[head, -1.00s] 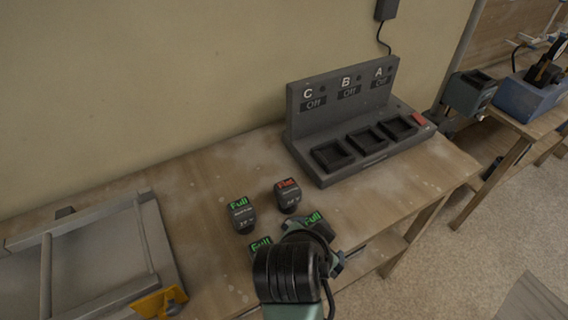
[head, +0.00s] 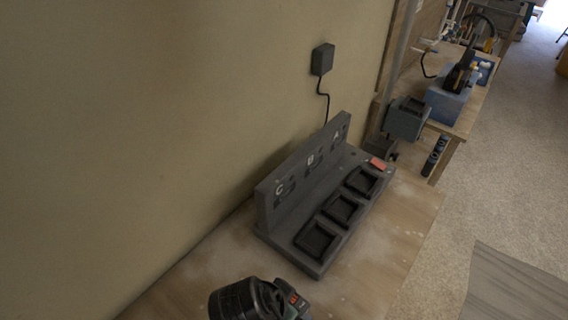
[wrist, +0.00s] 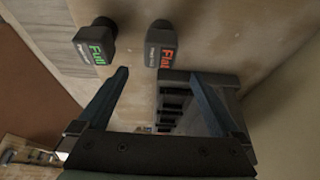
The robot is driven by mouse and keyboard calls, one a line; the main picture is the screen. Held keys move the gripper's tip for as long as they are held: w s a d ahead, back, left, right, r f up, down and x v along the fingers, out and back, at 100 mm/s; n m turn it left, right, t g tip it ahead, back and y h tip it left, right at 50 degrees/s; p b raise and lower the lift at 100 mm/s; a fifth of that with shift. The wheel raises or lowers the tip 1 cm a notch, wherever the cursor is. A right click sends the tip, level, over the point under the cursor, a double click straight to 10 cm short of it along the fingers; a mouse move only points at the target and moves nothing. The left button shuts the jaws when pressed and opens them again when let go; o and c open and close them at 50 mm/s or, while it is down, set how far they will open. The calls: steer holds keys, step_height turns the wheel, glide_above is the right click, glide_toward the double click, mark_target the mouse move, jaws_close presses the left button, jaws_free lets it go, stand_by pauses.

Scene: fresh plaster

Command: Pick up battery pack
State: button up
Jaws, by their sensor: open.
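In the wrist view, a dark battery pack with a green "Full" label (wrist: 96,45) stands at the upper left. Another dark pack with a red "Flat" label (wrist: 160,48) stands just right of it. My gripper (wrist: 159,75) is open and empty, its two fingers apart, with the Flat pack beyond the gap between the tips and the Full pack off to the left. In the head view, only my dark wrist shows at the bottom edge; the fingertips are hidden. A small red-orange label (head: 292,297) shows beside the wrist, partly covered.
A grey charging station (head: 318,215) with three square bays marked C, B and A stands on the wooden bench (head: 375,270) against the wall. It also shows between my fingers in the wrist view (wrist: 175,93). A blue box (head: 447,105) sits on a farther bench.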

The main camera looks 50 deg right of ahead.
mark_target(297, 304)
steer(key=x, duration=0.5)
steer(key=shift+s+d+f+p, duration=0.15)
steer(key=shift+s+f+p, duration=0.15)
steer(key=shift+w+a+p+x, duration=0.15)
steer(key=shift+p+x, duration=0.2)
steer(key=shift+x, duration=1.05)
steer(key=shift+w+a+p+x, duration=0.1)
steer(key=shift+p+x, duration=0.2)
steer(key=shift+x, duration=1.15)
jaws_close()
